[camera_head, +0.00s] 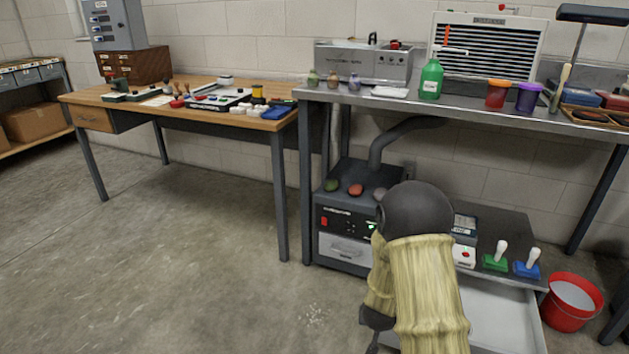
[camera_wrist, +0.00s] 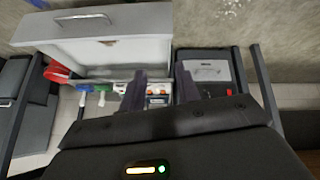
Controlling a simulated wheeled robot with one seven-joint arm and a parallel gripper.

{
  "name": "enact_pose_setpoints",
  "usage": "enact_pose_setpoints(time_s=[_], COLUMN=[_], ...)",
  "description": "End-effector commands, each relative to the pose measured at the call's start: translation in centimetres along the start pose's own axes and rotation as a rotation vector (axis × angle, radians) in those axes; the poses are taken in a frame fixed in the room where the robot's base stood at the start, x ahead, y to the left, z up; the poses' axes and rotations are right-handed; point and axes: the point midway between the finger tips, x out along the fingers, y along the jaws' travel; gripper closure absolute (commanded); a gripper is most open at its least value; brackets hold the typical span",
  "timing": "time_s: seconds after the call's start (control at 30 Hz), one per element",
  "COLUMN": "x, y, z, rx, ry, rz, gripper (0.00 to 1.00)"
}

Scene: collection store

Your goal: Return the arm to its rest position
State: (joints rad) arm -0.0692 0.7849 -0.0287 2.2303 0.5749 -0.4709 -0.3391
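My arm (camera_head: 425,290), in a pale yellow ribbed sleeve with a dark rounded joint on top, stands low in front of the right bench in the head view. It hides part of the lower shelf. My gripper (camera_wrist: 160,78) shows in the wrist view with its two dark fingers apart and nothing held between them. Past the fingers are a small panel with buttons and a dark machine (camera_wrist: 209,72). I cannot make out the fingertips in the head view.
A white drawer (camera_head: 505,318) stands open below the lower shelf, close to my arm; its front (camera_wrist: 105,48) shows in the wrist view. Green (camera_head: 496,262) and blue (camera_head: 527,269) handled blocks sit above it. A red bucket (camera_head: 571,302) stands right. Floor at left is clear.

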Motion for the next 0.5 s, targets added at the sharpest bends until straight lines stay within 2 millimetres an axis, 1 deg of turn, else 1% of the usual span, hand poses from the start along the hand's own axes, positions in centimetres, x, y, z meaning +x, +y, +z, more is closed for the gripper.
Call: enact_pose_setpoints(time_s=[0.03,0.17,0.2,0.33,0.5], x=[-2.3,-7.1,-8.6,-13.4,-19.6], y=[-0.1,-0.4,-0.5,-0.2,0.8], z=[-0.9,-1.6,-1.6,-1.4,-0.3], rx=[0.002,-0.007,-0.013,-0.036,-0.076], ry=[-0.008,-0.054,-0.070,-0.120,-0.188], rz=[-0.033,-0.113,-0.134,-0.191,-0.235], gripper=[0.68,0.68,0.68,0.68,0.68])
